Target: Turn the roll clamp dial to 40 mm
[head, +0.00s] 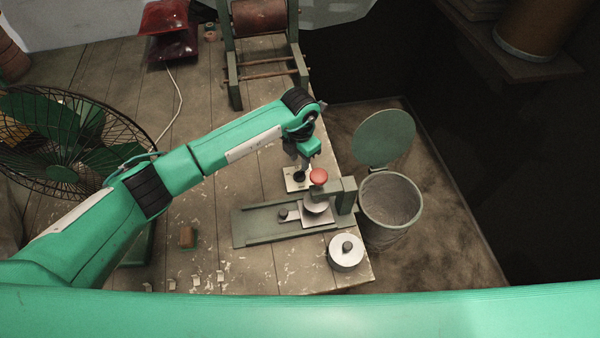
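My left arm reaches in from the left, and its gripper (300,164) points down over a pale square plate (291,186) with a round black dial (299,176). The fingers are small and dark here; I cannot tell whether they are open or touch the dial. The dial's markings are too small to read. A silver disc with a dark knob (346,251) sits at the table's right edge. My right gripper is not in view.
A caged green fan (60,140) stands at the left. A green frame with a brown roll (262,18) stands at the back. A small brown block (187,237) and scraps lie in front. A lidded bin (390,205) stands on the floor, right of the wooden table.

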